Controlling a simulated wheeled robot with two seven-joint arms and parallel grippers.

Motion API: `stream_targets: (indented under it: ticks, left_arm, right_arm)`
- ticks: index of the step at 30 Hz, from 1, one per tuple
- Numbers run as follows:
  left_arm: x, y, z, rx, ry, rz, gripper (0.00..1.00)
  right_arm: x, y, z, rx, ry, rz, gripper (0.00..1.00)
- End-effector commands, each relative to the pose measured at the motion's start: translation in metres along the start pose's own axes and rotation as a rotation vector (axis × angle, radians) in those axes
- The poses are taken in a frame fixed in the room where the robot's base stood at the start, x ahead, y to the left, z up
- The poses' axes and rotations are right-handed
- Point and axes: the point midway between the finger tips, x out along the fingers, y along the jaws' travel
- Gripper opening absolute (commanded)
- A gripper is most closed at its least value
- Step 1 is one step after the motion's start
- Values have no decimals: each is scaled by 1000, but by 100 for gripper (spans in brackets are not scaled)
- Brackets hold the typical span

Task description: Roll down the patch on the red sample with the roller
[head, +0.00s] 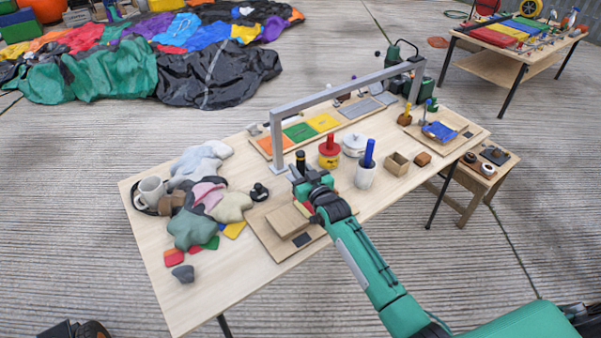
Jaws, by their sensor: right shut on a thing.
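My right gripper (308,184) is over the wooden work board (265,232) near the table's front edge. It is shut on a black upright handle (300,158), which looks like the roller's. The roller's lower end is hidden behind the gripper. A small red piece (307,207), likely the red sample, shows just below the gripper, mostly covered by it. I cannot make out the patch or whether the roller touches it. A tan block (287,221) lies on the board to the left of the red piece. My left gripper is not seen.
A grey gantry bar (340,92) spans the table behind the gripper. A red-topped pot (329,150) and a white cup with a blue handle (366,175) stand close to the right. Crumpled cloths (205,200) and a mug (151,190) fill the table's left.

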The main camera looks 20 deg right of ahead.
Motion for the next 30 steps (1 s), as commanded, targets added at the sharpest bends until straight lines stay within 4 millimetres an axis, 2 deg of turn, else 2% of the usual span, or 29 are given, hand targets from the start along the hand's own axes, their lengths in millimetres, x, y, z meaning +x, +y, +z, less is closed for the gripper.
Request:
stream_targets:
  ticks: [3,12,30]
  left_arm:
    - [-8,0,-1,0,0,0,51]
    - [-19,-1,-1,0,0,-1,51]
    - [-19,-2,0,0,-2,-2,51]
  right_arm:
    - [3,2,-13,0,3,1,0]
    - [9,5,-30,0,2,2,0]
    - [9,5,-30,0,2,2,0]
